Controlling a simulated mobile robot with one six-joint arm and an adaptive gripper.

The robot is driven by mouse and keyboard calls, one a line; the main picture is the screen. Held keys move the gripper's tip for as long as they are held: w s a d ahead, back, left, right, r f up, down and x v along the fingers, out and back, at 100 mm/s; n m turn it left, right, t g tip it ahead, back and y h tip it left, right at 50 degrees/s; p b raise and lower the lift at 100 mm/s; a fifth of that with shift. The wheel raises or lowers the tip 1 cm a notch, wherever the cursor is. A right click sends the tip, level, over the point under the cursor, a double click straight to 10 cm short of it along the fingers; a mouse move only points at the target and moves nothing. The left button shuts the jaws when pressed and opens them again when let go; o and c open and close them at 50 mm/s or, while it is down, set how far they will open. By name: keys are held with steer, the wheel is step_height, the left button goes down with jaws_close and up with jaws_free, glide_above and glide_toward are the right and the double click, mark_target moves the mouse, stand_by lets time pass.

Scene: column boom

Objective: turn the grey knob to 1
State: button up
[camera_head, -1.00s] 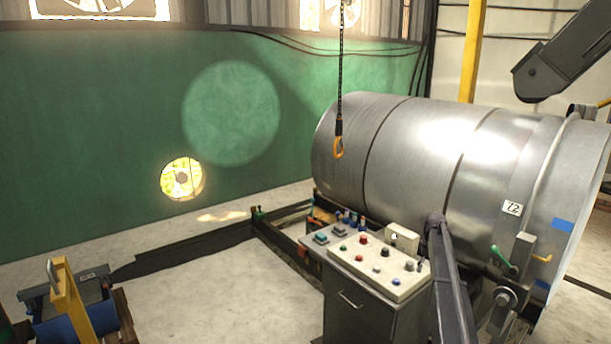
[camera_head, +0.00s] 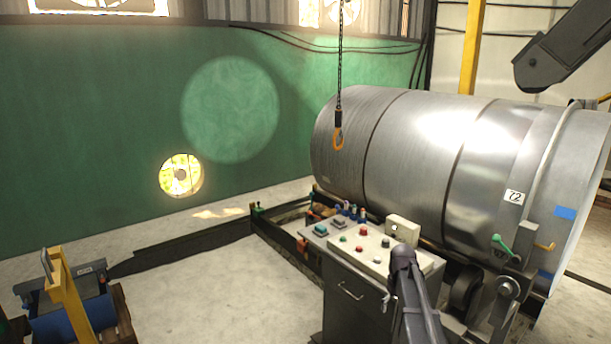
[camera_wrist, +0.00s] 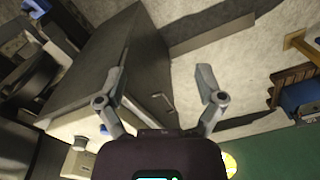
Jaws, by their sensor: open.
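The control panel (camera_head: 420,262) is a pale sloping top on a dark cabinet (camera_head: 350,300), with several buttons and knobs. In the head view my arm covers its right part, where a grey knob showed earlier. In the wrist view, a round greyish knob (camera_wrist: 80,143) stands on the pale panel (camera_wrist: 62,130) at lower left; I cannot tell for sure that it is the grey knob, and its setting is unreadable. My gripper (camera_wrist: 161,78) is open and empty, its fingers spread over the cabinet front and floor. Its fingertips are mostly hidden in the head view.
A large metal drum (camera_head: 420,140) lies behind the panel. A chain with an orange hook (camera_head: 338,138) hangs near it. A pale box (camera_head: 402,230) stands at the panel's back edge. A yellow-framed stand (camera_head: 65,300) is at lower left. Open floor (camera_head: 210,290) lies between.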

steer(key=s+a+f+m+b, duration=0.1)
steer(key=s+a, duration=0.4)
steer(key=s, duration=0.6)
steer(key=s+a+f+m+b, duration=0.1)
steer(key=s+a+f+b, duration=0.2)
steer(key=s, duration=0.8)
steer(key=a+f, duration=0.1)
steer(key=a, duration=0.1)
steer(key=shift+s+a+m, duration=0.2)
steer(key=shift+a+m, duration=0.15)
steer(key=shift+m, duration=0.05)
